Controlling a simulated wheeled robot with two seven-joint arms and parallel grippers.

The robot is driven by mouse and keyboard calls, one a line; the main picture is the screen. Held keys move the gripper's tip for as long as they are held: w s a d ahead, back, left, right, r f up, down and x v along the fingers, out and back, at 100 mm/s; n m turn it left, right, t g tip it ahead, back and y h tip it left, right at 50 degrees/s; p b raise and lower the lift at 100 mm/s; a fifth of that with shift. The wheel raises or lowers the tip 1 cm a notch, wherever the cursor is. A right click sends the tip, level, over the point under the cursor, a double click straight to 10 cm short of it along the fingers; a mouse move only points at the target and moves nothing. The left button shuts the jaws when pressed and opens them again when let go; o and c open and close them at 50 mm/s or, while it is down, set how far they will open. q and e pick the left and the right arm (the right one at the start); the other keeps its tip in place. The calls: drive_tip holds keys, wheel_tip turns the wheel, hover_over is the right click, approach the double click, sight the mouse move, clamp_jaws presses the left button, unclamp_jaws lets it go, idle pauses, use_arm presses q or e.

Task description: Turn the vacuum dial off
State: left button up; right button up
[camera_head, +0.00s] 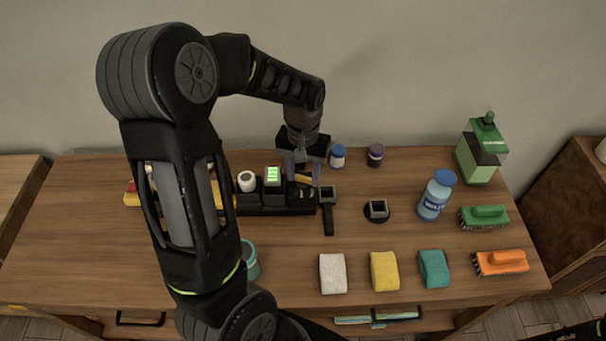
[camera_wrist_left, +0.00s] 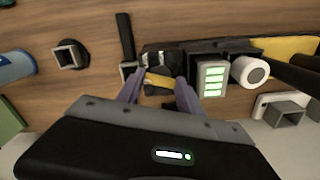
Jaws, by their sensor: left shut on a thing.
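The vacuum (camera_head: 262,201) is a black unit lying on the wooden table, with a lit green battery panel (camera_head: 273,175) and a white round end (camera_head: 246,181). A dark dial with a yellow pointer (camera_head: 303,179) sits at its right end. My left gripper (camera_head: 303,172) reaches down from behind, with its purple-grey fingers on either side of the dial. In the left wrist view the fingers (camera_wrist_left: 158,88) are shut on the dial (camera_wrist_left: 157,91), and the yellow pointer lies slantwise between them. The fingers hide part of the dial.
A black tool (camera_head: 328,212) lies just right of the vacuum, and a square black nozzle (camera_head: 377,209) stands further right. Small jars, a blue bottle (camera_head: 436,195), a green bottle (camera_head: 481,150), brushes and sponges (camera_head: 384,271) take up the right and front. Bare wood lies between.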

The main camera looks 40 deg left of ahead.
sight(304, 178)
use_arm(q)
drive_tip(key=shift+n, duration=1.9)
drive_tip(key=o, duration=1.4)
wheel_tip(304, 178, up, 8)
drive_tip(key=shift+f+b, duration=0.1)
drive_tip(key=shift+b, duration=0.45)
